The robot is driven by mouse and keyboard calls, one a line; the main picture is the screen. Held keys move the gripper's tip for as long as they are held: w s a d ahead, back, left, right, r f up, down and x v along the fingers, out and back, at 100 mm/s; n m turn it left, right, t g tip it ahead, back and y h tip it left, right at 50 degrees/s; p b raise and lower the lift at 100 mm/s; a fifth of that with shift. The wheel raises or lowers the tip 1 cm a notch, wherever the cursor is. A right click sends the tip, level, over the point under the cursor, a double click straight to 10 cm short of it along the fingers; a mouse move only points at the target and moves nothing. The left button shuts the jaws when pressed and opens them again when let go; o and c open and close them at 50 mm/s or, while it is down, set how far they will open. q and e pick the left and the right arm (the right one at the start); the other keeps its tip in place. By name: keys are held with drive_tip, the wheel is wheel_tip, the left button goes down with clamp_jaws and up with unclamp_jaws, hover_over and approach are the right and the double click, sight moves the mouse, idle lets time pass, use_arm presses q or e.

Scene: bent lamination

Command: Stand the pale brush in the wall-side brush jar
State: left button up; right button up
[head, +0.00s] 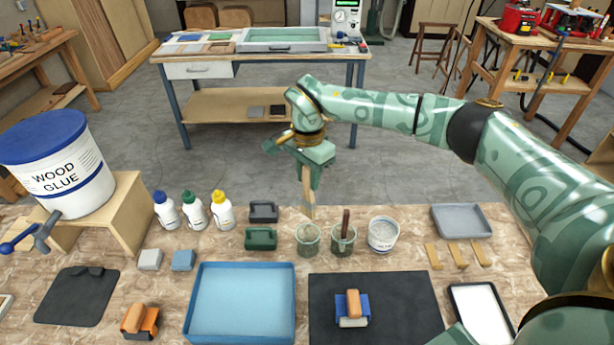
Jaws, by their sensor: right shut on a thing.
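My right gripper (306,172) points down over the back of the workbench and is shut on the pale brush (309,197). The brush hangs nearly upright, slightly tilted, with its lower end close above or behind the rim of the left glass jar (307,240). I cannot tell whether its tip is inside that jar. A second glass jar (342,242) stands just to the right and holds a dark brush (346,222). The frame does not make clear which jar is the wall-side one.
A white tub (383,235) stands right of the jars, and a green caddy (260,239) and a dark caddy (263,212) stand left. Glue bottles (193,211) are farther left. A blue tray (240,335) and a black mat (410,310) lie in front.

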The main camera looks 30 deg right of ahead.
sight(308, 210)
drive_tip(key=shift+f+b, duration=3.05)
drive_tip(key=shift+f, duration=0.3)
drive_tip(key=shift+f+b, duration=0.95)
drive_tip(key=shift+f, duration=1.85)
drive_tip(key=o, duration=1.1)
drive_tip(key=shift+r, duration=0.15)
wheel_tip(308, 210, up, 16)
drive_tip(key=shift+w+r+p, duration=0.1)
drive_tip(key=shift+p, duration=0.95)
